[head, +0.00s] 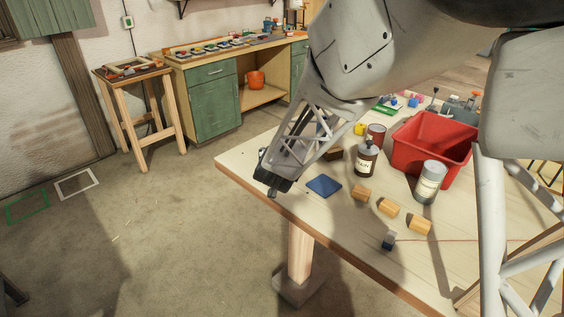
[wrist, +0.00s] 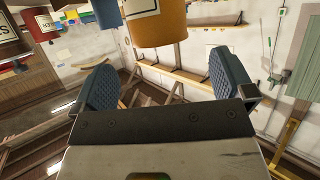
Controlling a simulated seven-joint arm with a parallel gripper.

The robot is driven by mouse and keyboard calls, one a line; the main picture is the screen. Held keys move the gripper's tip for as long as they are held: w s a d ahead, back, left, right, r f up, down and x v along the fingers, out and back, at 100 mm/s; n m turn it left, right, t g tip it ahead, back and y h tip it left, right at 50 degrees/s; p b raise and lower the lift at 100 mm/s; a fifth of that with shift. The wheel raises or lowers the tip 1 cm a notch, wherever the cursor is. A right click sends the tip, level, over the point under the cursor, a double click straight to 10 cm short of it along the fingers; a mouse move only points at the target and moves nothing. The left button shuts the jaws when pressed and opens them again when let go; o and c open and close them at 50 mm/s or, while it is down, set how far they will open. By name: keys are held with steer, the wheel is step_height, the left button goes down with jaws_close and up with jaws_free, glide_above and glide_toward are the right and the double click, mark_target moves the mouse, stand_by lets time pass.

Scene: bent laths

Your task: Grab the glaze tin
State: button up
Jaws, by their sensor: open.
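My gripper (head: 273,183) is at the left edge of the workbench in the head view. In the wrist view its two blue-grey finger pads (wrist: 163,85) stand wide apart with nothing between them. An orange-yellow tin (wrist: 158,28) with a pale label is at the top of the wrist view, beyond the fingers and cut off by the frame. In the head view a grey labelled tin (head: 430,182) and a reddish tin (head: 377,134) stand on the bench, right of my gripper. I cannot read which one is the glaze tin.
A brown labelled bottle (head: 366,158) stands left of a red bin (head: 430,150). A blue flat square (head: 324,186) and several wooden blocks (head: 389,208) lie nearer the front edge of the workbench (head: 345,235). My arm hides part of the bench.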

steer(key=shift+x, duration=1.3)
steer(key=shift+w, duration=0.1)
steer(key=shift+x, duration=2.5)
steer(key=shift+d, duration=0.1)
steer(key=c, duration=1.5)
steer(key=shift+r, duration=0.15)
